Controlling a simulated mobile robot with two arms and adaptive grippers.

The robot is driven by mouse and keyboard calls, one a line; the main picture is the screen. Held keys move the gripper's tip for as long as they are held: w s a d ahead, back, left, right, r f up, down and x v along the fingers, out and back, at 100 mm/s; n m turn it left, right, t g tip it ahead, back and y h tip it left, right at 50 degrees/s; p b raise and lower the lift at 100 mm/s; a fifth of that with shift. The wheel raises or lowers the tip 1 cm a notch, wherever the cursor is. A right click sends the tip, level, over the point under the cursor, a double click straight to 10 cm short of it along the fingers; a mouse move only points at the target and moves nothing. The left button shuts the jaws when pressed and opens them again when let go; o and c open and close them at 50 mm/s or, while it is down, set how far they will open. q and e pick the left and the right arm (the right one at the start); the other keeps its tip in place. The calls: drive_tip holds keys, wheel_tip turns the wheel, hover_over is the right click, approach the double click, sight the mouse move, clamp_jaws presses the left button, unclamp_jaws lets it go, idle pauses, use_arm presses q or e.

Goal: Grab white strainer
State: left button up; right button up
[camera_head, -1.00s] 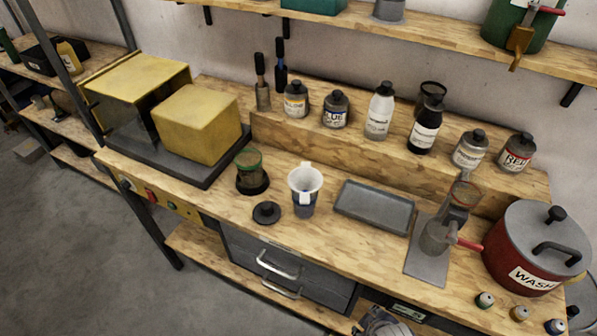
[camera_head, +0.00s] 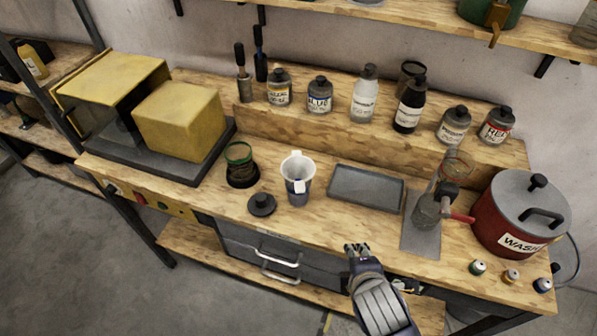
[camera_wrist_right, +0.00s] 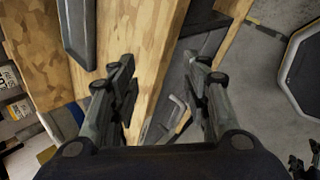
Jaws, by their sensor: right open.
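The white strainer (camera_head: 298,168) looks like a white cup-shaped piece with a tab. It sits upright in the mouth of a dark blue-grey cup (camera_head: 298,197) on the wooden bench. My right gripper (camera_head: 357,247) is at the bench's front edge, below and to the right of the strainer, apart from it. In the right wrist view my right gripper (camera_wrist_right: 160,85) is open and empty, with the bench edge and drawer front between and beyond its fingers. The strainer cannot be made out in the wrist view.
A black lid (camera_head: 262,204) and a green-rimmed dark jar (camera_head: 240,165) stand left of the strainer. A grey tray (camera_head: 366,188) lies to its right, then a press stand (camera_head: 422,235) and a red pot (camera_head: 505,225). Bottles line the step behind. Drawer handles (camera_head: 278,265) project below the edge.

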drive_tip(key=w+a+r+n+t, duration=0.3)
drive_tip(key=a+r+n, duration=0.25)
drive_tip(key=n, duration=0.25)
drive_tip(key=n+t+y, duration=0.2)
drive_tip(key=n+t, duration=0.1)
drive_tip(key=n, duration=0.7)
approach(300, 192)
drive_tip(key=r, duration=0.1)
drive_tip(key=p+x, duration=0.1)
drive_tip(key=x, duration=0.6)
drive_tip(key=shift+w+d+f+p, duration=0.15)
drive_tip(key=shift+w+f+p, duration=0.05)
drive_tip(key=shift+f+p, duration=0.1)
drive_tip(key=shift+f+p+x, duration=0.15)
drive_tip(key=shift+p+x, duration=0.05)
drive_tip(key=shift+x, duration=0.75)
drive_tip(key=shift+f+p+x, duration=0.15)
drive_tip(key=shift+x, duration=0.8)
drive_tip(key=shift+s, duration=0.1)
clamp_jaws()
drive_tip(key=shift+r, duration=0.1)
